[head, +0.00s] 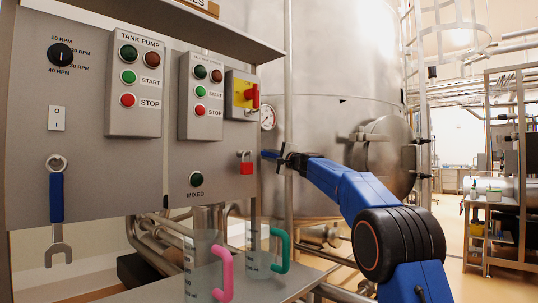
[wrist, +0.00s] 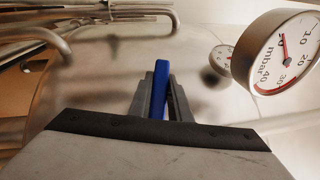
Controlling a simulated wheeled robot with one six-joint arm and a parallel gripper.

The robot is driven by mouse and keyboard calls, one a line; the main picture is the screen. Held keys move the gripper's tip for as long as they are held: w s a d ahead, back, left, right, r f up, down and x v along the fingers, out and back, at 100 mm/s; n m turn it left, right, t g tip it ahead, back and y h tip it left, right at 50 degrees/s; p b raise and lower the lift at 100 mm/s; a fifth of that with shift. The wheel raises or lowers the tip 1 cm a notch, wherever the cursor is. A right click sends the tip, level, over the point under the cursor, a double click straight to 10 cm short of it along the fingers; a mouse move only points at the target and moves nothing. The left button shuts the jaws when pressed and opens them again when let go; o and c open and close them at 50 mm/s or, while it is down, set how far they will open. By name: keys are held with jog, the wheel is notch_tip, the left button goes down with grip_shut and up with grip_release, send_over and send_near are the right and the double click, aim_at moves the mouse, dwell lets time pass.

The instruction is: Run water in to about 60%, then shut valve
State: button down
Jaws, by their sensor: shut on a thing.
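My gripper (head: 281,158) is at the right edge of the control panel, in front of the large steel tank (head: 335,60). Its fingers are shut on a blue lever (wrist: 161,88), which stands up between them in the wrist view. The lever's blue end (head: 268,154) also shows just left of the fingers in the head view. It appears to be a valve handle; the valve body is hidden. I cannot make out a water level or any flow in either view.
Jugs with pink (head: 224,275) and green (head: 281,250) handles stand below. A mbar gauge (wrist: 282,50) is close right of my fingers.

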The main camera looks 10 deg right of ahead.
notch_tip(320, 180, down, 3)
jog(key=n+g, duration=0.2)
jog(key=shift+a+n+h, duration=0.15)
jog(key=shift+n+h, duration=0.15)
jog(key=shift+h, duration=0.1)
jog(key=shift+w+f, duration=0.1)
jog(key=shift+f, duration=0.15)
dwell(0.8)
jog(key=c, duration=1.6)
grip_release()
jog(key=shift+c, duration=0.2)
jog(key=shift+r, duration=0.15)
jog(key=shift+r, duration=0.25)
